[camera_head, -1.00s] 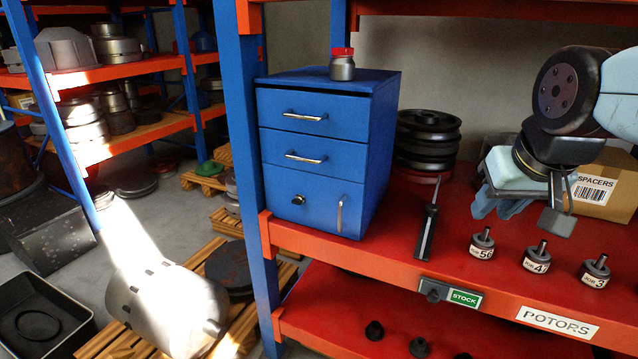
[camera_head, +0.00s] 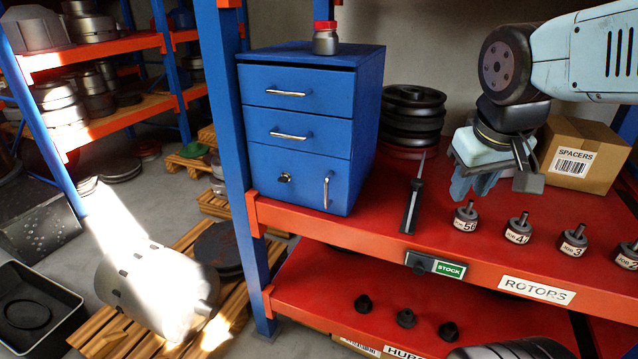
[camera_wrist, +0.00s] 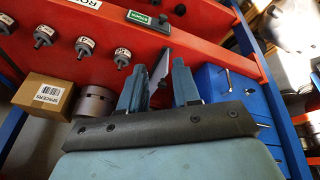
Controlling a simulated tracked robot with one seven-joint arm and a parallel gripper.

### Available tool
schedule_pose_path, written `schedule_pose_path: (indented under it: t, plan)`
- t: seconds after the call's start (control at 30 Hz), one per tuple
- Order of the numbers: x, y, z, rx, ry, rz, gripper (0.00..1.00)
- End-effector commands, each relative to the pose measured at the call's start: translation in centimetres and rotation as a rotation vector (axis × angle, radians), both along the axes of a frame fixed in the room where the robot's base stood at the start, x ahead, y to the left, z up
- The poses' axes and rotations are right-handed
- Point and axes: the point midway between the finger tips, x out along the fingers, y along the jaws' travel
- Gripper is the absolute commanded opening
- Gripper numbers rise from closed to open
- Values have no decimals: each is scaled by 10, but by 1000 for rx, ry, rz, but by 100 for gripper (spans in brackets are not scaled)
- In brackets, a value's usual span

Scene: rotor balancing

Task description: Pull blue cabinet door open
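The blue cabinet (camera_head: 318,125) stands on the red shelf left of centre, with two drawers above a lower door (camera_head: 300,180). The door is closed, with a key lock (camera_head: 284,177) at left and a vertical metal handle (camera_head: 326,191) at right. My gripper (camera_head: 468,186) hangs above the shelf, right of the cabinet and apart from it. In the wrist view its two fingers (camera_wrist: 156,78) are spread, with nothing seen held between them.
A small red-lidded jar (camera_head: 326,40) stands on the cabinet. A dark long-handled tool (camera_head: 411,205) lies on the shelf between cabinet and gripper. Labelled rotors (camera_head: 517,229) line the front, a spacers box (camera_head: 585,153) stands behind, and black discs (camera_head: 412,115) are stacked beside the cabinet.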

Motion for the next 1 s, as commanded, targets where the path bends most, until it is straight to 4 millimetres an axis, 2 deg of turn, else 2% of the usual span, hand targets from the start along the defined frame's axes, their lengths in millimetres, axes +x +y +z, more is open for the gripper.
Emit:
schedule_pose_path:
  t: [0.2, 0.57, 0.77, 1.0]
  plan:
    - [20, 5, -27, -219, 204, 198, 32]
    - [59, 22, -57, -610, 465, 522, 32]
    - [86, 43, -71, -847, 575, 699, 32]
    - [118, 83, -89, -1149, 665, 906, 32]
